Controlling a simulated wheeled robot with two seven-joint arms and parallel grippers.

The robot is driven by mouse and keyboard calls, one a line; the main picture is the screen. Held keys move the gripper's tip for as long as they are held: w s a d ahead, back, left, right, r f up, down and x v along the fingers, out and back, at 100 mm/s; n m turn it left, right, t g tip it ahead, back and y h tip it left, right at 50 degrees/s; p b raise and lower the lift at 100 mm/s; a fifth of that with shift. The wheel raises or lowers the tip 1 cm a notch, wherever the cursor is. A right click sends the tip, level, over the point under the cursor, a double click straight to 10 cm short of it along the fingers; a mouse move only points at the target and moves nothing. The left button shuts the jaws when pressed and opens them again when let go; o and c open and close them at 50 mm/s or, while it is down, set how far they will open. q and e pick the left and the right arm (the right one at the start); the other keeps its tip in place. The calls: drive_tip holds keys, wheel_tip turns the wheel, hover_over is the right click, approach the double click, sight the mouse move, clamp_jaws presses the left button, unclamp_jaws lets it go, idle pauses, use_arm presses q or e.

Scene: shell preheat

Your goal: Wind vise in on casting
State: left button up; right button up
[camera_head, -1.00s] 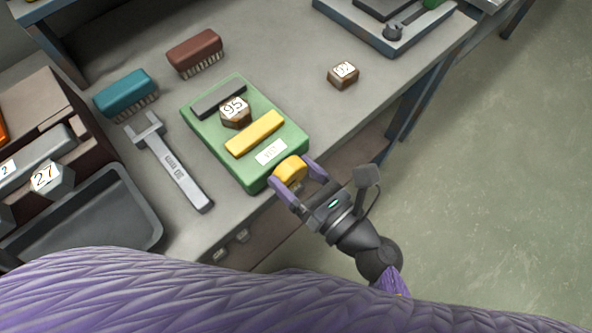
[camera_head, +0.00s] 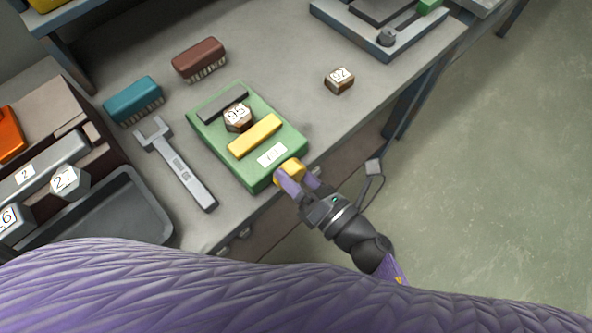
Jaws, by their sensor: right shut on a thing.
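The green vise (camera_head: 218,153) lies on the grey workbench, with a dark grey jaw (camera_head: 222,103) and a yellow jaw (camera_head: 255,135). The casting (camera_head: 238,117), a brown hexagonal piece with a white top marked 95, sits between the two jaws. It looks close to the dark jaw, with a gap towards the yellow one; I cannot tell if it touches. My right gripper (camera_head: 299,182) is shut on the yellow knob (camera_head: 290,171) at the vise's near end. My left gripper is not in view.
A grey wrench (camera_head: 182,170) lies left of the vise. A teal brush (camera_head: 133,101) and a brown brush (camera_head: 199,59) lie behind. Another numbered casting (camera_head: 339,80) stands to the right. A grey tray (camera_head: 120,215) and numbered pieces are at left. A blue-grey fixture (camera_head: 380,30) is at the back right.

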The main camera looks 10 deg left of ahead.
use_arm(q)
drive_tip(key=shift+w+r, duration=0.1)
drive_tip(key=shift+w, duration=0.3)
use_arm(e)
drive_tip(key=shift+m, duration=0.4)
drive_tip(key=o, duration=1.1)
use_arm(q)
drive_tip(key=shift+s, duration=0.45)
